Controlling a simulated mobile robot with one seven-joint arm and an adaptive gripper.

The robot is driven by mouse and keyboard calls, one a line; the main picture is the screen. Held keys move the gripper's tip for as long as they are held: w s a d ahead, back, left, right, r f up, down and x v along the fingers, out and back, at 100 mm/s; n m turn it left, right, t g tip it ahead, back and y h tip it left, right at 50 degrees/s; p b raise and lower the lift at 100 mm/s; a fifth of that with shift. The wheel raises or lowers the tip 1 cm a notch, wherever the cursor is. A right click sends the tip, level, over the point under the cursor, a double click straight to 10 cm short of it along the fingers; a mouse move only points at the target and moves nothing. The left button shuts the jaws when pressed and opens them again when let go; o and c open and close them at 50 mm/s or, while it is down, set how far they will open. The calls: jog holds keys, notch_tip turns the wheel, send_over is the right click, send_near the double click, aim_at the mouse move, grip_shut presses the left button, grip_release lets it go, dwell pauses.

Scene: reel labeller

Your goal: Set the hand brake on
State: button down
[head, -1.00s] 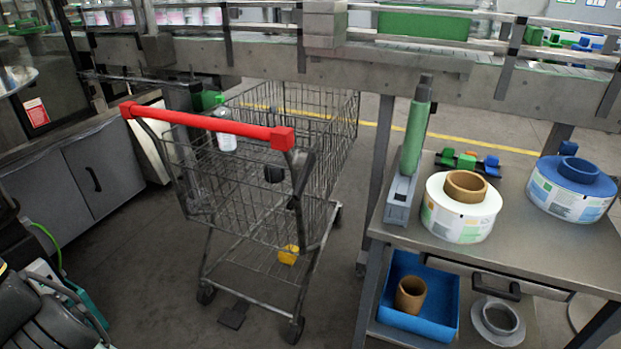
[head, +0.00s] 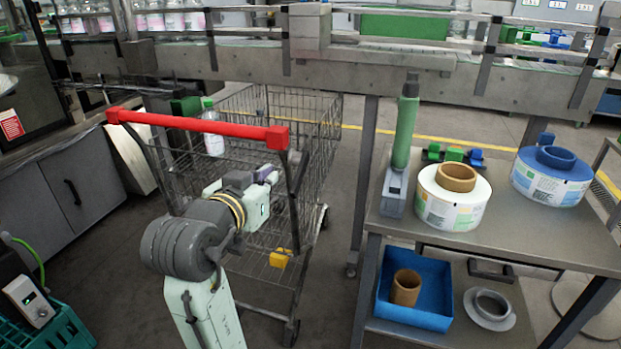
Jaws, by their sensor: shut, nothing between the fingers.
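A wire shopping trolley (head: 318,130) with a red push handle (head: 196,126) stands left of the steel table. A dark lever-like piece (head: 296,168) shows just below the handle's right end; I cannot tell for sure that it is the hand brake or how it is set. My gripper (head: 270,174) is just below and beside the handle's right end, near that piece. My gripper is shut and empty; its fingertips are small and partly hidden, and contact cannot be made out. My arm hides part of the trolley's near side.
A white bottle (head: 213,132) stands in the trolley, and a yellow object (head: 279,258) lies on its lower rack. The table (head: 400,224) at right bears an upright green-gripped tool (head: 405,130) and label reels (head: 452,201). A conveyor (head: 350,60) crosses behind.

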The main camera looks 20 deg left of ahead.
jog(key=shift+d+f, duration=0.3)
jog(key=f+p+x, duration=0.3)
jog(key=x, duration=0.9)
jog(key=shift+d+f, duration=0.1)
jog(key=shift+f, duration=0.1)
jog(key=shift+f+b, duration=0.3)
jog(key=shift+b, duration=0.9)
